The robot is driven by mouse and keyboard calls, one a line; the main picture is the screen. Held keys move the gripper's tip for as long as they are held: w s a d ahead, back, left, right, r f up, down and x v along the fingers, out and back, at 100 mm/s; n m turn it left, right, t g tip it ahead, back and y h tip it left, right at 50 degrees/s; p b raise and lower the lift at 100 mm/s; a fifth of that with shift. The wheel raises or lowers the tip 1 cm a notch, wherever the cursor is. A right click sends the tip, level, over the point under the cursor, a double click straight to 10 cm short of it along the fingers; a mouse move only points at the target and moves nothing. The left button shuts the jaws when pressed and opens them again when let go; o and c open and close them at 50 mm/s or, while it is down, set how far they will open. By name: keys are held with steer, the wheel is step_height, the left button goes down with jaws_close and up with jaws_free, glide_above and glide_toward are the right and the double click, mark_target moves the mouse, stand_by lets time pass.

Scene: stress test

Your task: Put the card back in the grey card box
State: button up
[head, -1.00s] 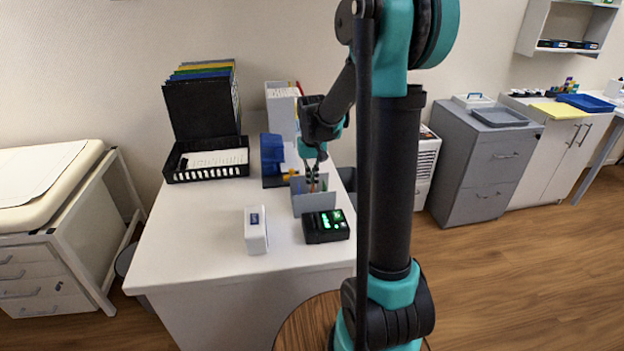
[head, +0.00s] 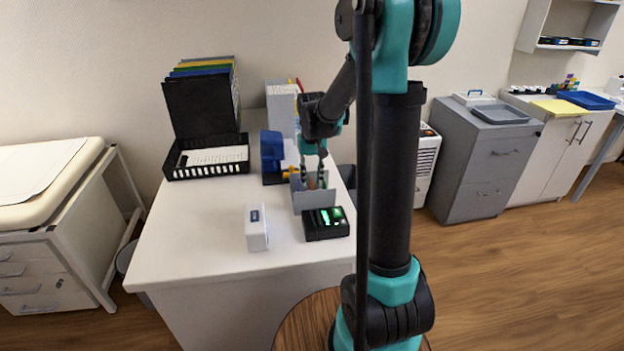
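The grey card box (head: 306,202) stands near the right edge of the white desk, behind a small black device with a green lit display. My gripper (head: 313,181) points down at the top of the box, its fingers spread apart. Small orange and green edges of cards show between and beside the fingers, inside the box. Which of these is the task's card cannot be told at this size. The fingertips and the box's inside are partly hidden.
The black device (head: 326,224) and a white box (head: 256,228) stand in front. A blue and black item (head: 272,156), a black tray (head: 207,172) and upright folders (head: 203,100) stand behind. The desk's front left (head: 190,235) is clear.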

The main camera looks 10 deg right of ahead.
step_height(320, 180, up, 12)
steer(key=shift+f, duration=0.15)
steer(key=shift+s, duration=0.15)
stand_by(0.4)
